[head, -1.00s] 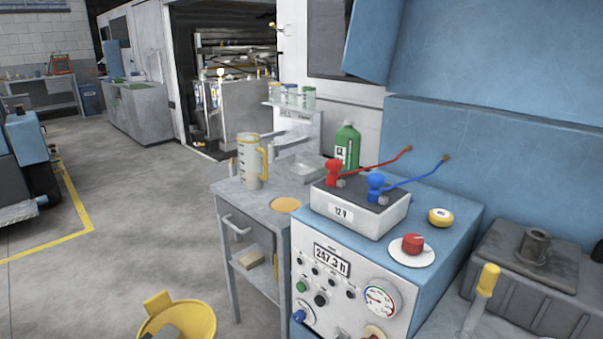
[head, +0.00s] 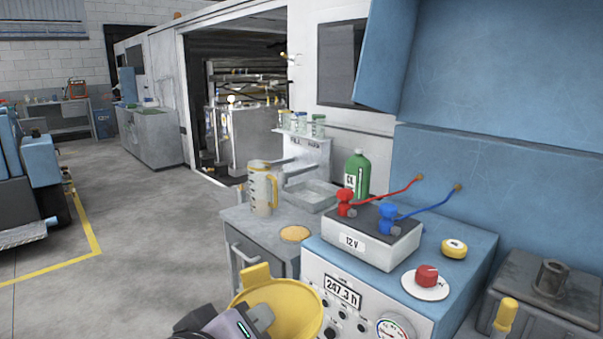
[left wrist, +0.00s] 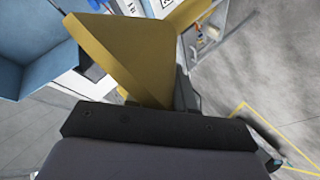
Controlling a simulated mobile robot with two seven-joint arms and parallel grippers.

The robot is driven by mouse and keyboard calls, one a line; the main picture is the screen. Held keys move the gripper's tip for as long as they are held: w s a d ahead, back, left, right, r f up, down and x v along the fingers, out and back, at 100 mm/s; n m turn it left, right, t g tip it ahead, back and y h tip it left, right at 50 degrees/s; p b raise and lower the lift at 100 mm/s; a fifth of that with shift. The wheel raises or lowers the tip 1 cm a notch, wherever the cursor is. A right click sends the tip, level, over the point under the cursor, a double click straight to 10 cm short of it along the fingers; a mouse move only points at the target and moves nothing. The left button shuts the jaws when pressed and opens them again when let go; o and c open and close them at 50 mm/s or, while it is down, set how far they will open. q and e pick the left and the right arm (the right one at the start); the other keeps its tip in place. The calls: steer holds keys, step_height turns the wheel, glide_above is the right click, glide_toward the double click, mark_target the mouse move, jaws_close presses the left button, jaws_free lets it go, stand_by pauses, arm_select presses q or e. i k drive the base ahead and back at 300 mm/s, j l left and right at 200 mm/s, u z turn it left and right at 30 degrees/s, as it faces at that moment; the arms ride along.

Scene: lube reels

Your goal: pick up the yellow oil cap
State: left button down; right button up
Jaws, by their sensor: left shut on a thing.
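The yellow oil cap (head: 454,248), small and round with a dark mark on top, lies on the blue top of the cabinet, right of the battery. No gripper is near it. My left gripper (head: 262,318) is shut on a large yellow funnel-like piece (head: 309,300) with an upright tab, low in the head view and in front of the cabinet. Its yellow surface also fills the upper middle of the left wrist view (left wrist: 125,55). The fingertips are largely hidden. My right gripper is not in view.
A white 12 V battery (head: 366,242) with red and blue clamps stands left of the cap. A red knob on a white disc (head: 426,279) is in front of it. A green bottle (head: 357,175) and a clear jug (head: 262,188) stand behind. A dark filler neck (head: 551,278) rises at right.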

mark_target(452, 247)
steer(key=i+j+u, duration=0.5)
steer(key=j+u, duration=0.2)
steer(key=i+j+u, duration=0.35)
steer(key=i+z, duration=0.1)
steer(key=i, duration=0.3)
steer(key=i+j+z, duration=0.1)
steer(key=i, duration=0.25)
steer(key=i+z, duration=0.2)
steer(key=z, duration=0.3)
steer(key=i+j+z, duration=0.1)
steer(key=z, duration=0.4)
steer(key=i+z, duration=0.15)
steer(key=z, duration=0.2)
steer(key=i+z, duration=0.15)
steer(key=z, duration=0.15)
steer(key=i+j+z, duration=0.1)
steer(key=z, duration=0.25)
steer(key=i+j+z, duration=0.1)
steer(key=i+z, duration=0.15)
steer(key=z, duration=0.15)
steer(key=i+j+z, duration=0.15)
steer(key=z, duration=0.3)
steer(key=i+j, duration=0.05)
steer(key=i, duration=0.05)
